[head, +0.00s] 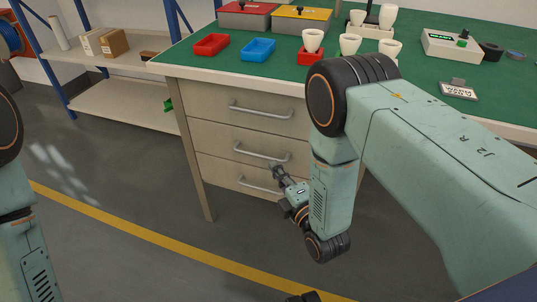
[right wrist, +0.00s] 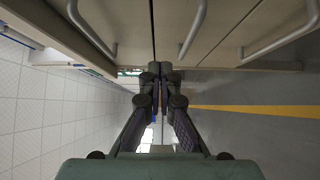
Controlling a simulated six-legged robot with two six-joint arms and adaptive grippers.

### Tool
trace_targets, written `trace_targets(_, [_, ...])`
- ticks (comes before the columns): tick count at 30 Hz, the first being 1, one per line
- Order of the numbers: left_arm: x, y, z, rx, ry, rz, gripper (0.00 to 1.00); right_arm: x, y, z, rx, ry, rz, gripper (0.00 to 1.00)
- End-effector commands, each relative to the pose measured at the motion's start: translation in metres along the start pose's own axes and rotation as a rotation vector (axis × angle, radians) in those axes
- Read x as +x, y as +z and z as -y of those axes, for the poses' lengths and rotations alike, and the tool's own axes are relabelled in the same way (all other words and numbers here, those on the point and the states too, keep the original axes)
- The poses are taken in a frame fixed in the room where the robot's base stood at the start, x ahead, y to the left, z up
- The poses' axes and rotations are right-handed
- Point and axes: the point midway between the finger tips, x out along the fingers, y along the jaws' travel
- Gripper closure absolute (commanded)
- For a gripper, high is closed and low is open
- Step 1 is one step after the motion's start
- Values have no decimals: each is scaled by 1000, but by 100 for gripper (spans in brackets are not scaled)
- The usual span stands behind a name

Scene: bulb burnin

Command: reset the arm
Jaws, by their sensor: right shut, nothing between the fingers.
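My right arm reaches in from the right in the head view and bends down in front of the workbench drawers. Its gripper (head: 279,174) is small in that view, near the lower drawers. In the right wrist view the right gripper (right wrist: 156,72) has its fingers together with nothing between them. The drawer fronts (right wrist: 225,25) lie along the top of that view, close to the gripper. I cannot tell whether it touches them. Part of my left arm shows at the left edge of the head view; the left gripper is not in view.
The green-topped workbench (head: 195,62) holds a red tray (head: 211,44), a blue tray (head: 258,50), several white bulbs and a tester box (head: 450,45). Drawer handles (head: 262,152) stick out in front. A shelf (head: 125,103) stands at left. The floor (head: 110,165) left of the bench is clear.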

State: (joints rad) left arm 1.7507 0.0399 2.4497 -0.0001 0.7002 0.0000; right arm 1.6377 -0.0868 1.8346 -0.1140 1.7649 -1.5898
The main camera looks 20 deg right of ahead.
Motion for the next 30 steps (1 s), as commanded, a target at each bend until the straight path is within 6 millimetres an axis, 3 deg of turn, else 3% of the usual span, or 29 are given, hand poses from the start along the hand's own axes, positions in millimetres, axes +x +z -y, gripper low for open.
trace_targets(6, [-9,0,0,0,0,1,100,-23,0,-1,0,0,-1,100])
trace_targets(17, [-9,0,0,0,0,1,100,-28,-2,3,66,-13,-1,100])
trace_targets(20, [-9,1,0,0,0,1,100,-32,-2,21,214,-97,10,100])
trace_targets(23, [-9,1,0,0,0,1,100,-49,-2,54,417,-256,61,100])
trace_targets(26, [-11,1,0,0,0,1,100,-78,0,84,622,-427,159,100])
trace_targets(30, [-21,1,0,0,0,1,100,-134,4,112,895,-654,373,100])
